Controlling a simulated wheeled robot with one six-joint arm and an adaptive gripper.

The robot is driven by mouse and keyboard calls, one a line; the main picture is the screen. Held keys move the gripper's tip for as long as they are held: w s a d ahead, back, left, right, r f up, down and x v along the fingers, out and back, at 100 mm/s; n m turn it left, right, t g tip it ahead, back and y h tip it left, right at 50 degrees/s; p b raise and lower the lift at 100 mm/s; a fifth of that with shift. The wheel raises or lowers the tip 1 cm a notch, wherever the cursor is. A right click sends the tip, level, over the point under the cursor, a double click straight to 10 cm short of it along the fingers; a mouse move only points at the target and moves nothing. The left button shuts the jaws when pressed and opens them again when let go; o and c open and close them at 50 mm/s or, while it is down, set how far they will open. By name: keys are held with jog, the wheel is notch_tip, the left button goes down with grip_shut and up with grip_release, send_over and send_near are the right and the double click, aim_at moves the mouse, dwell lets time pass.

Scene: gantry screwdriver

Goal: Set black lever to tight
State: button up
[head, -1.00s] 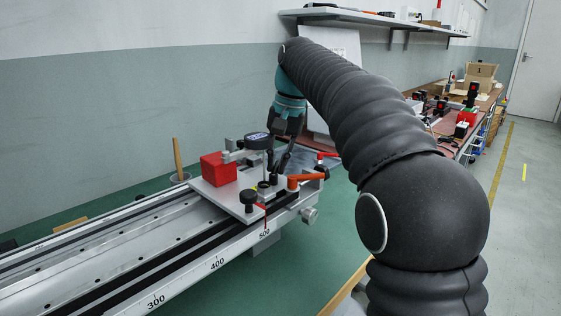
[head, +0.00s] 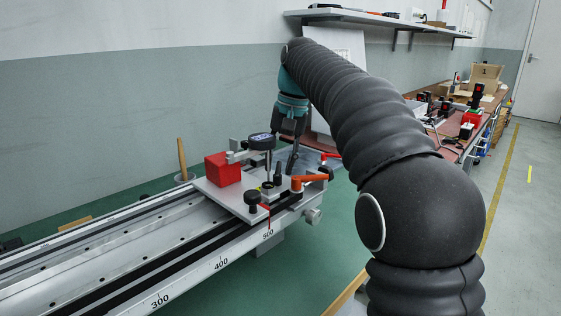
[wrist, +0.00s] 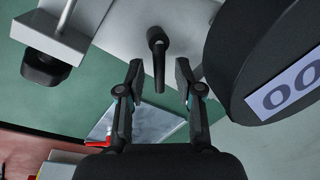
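The black lever (wrist: 158,58) shows in the wrist view as a round hub with a slim handle pointing down the picture towards my gripper. In the head view the black lever (head: 278,172) stands up from the carriage plate, beside the dial gauge. My gripper (wrist: 160,76) is open. Its two fingers stand on either side of the lever's handle in the wrist view, with clear gaps. Whether the fingertips are at the handle's height, I cannot tell. In the head view the gripper (head: 290,158) points down just behind the lever, partly hidden by the clutter.
The round dial gauge (wrist: 268,62) is close to the right finger. A red block (head: 222,169), an orange-handled lever (head: 311,180) and a black knob (head: 251,198) sit on the carriage. A red lever (head: 330,156) is at the rail's far end.

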aim_at(290, 183)
dwell(0.5)
